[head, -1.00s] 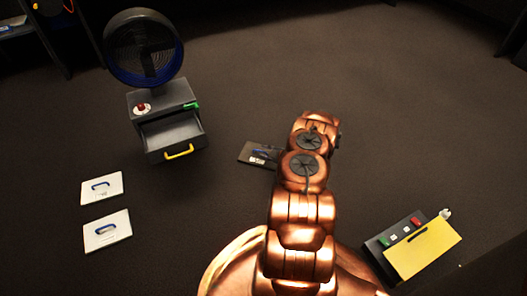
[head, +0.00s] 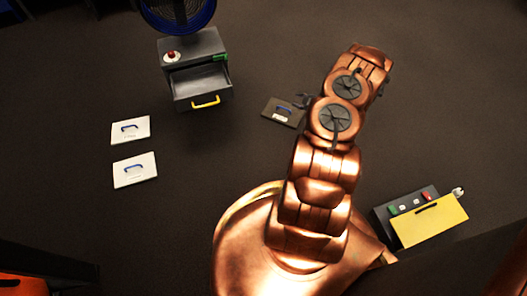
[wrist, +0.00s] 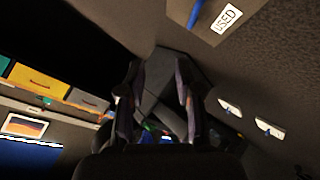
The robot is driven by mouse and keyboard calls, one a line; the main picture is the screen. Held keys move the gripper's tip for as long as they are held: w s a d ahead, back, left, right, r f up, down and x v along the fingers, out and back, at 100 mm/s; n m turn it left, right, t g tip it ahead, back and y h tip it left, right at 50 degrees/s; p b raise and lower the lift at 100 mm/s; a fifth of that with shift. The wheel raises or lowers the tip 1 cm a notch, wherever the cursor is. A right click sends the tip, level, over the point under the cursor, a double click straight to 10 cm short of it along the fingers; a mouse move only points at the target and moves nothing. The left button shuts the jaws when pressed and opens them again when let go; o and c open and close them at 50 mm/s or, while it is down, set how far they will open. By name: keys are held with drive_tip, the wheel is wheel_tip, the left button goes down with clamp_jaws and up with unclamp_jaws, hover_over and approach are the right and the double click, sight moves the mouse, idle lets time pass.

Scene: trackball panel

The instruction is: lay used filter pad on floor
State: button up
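The used filter pad (head: 281,113) is a dark grey-brown plate with a blue handle and a white label. It looks flat on the floor, left of my arm in the head view. In the wrist view the pad (wrist: 180,12) shows at the top, with its "USED" label and part of its handle. My gripper (wrist: 158,75) has its two dark fingers apart with nothing between them. The handle is outside the fingers. In the head view only a dark bit of the gripper (head: 304,100) shows at the pad's right edge; the arm hides the rest.
A grey unit (head: 190,48) with a fan on top has its yellow-handled drawer open. Two white pads (head: 130,130) (head: 135,170) with blue handles lie on the floor at left. A dark box with a yellow panel (head: 430,221) is at right. Floor around the used pad is clear.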

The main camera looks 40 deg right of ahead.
drive_tip(key=w+a+r+m+g, duration=0.1)
drive_tip(key=w+a+r, duration=0.15)
drive_tip(key=r, duration=0.25)
drive_tip(key=w+a+r+g+h, duration=0.1)
drive_tip(key=w+r, duration=0.2)
drive_tip(key=r, duration=0.1)
drive_tip(key=w+a+r+m+g, duration=0.1)
drive_tip(key=w+a+r, duration=0.1)
drive_tip(key=r, duration=0.3)
drive_tip(key=s+a+r+m+g, duration=0.3)
drive_tip(key=s+a+r+g, duration=0.1)
drive_tip(key=a+r, duration=0.85)
drive_tip(key=s+a+r+m+g, duration=0.1)
drive_tip(key=s+a+r, duration=0.3)
drive_tip(key=s+a, duration=0.5)
drive_tip(key=s+a+r+m+g+y, duration=0.1)
drive_tip(key=s+a+r+g, duration=0.2)
drive_tip(key=s+a, duration=0.6)
drive_tip(key=s+a+r+m+g, duration=0.1)
drive_tip(key=s+a+r+g, duration=0.2)
drive_tip(key=s, duration=1.3)
drive_tip(key=a+r, duration=0.3)
drive_tip(key=a, duration=0.3)
drive_tip(key=shift+a+y, duration=0.15)
drive_tip(key=shift+y, duration=0.15)
drive_tip(key=shift+r, duration=0.1)
